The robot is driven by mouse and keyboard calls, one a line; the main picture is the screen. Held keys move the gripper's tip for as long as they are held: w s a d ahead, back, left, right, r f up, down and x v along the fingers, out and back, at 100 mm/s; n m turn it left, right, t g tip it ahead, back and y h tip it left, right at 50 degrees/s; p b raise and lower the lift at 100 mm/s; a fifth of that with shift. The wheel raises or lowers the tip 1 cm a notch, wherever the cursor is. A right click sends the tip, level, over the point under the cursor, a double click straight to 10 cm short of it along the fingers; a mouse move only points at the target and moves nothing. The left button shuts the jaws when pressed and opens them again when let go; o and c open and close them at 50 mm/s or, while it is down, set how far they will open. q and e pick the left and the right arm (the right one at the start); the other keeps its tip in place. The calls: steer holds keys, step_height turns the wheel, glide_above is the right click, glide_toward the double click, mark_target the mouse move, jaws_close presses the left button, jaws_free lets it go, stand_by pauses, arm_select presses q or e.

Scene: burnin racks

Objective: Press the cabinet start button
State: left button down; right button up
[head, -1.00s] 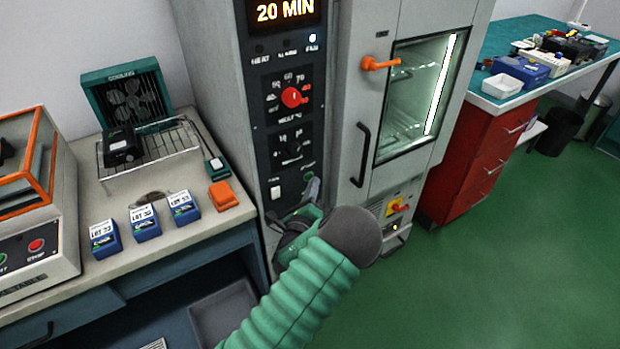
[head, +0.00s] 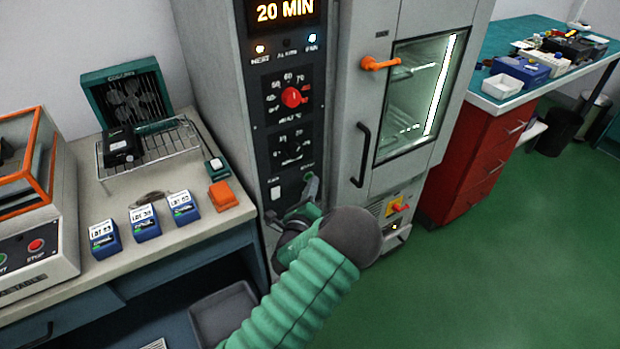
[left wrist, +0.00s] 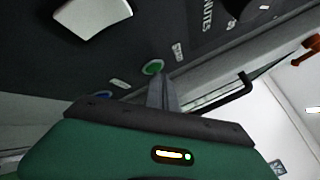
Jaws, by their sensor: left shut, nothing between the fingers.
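The tall grey cabinet (head: 210,55) has a dark control panel (head: 260,110) with a "20 MIN" display (head: 285,11). In the left wrist view a green round button (left wrist: 153,67) sits on the panel, right at the fingertips of my left gripper (left wrist: 160,84). The fingers are shut with nothing between them. Contact with the button cannot be told. In the head view the left gripper (head: 311,182) points at the panel's lower part and hides the button. My right gripper is not in view.
A closed cabinet door (head: 345,140) with a black handle (head: 360,155) and orange latch (head: 380,63) is right of the panel. A white rocker switch (head: 275,192) is left of the gripper. The left bench (head: 165,235) holds boxes and a wire rack (head: 165,148). Green floor (head: 480,280) is clear.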

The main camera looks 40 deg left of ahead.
arm_select(q)
steer(key=shift+s+d, duration=0.3)
steer(key=shift+d, duration=0.35)
steer(key=d, duration=0.1)
steer(key=s+d, duration=0.1)
steer(key=d, duration=0.1)
steer(key=s+d, duration=0.1)
steer(key=shift+d+p, duration=0.3)
steer(key=shift+p, duration=0.1)
stand_by(0.4)
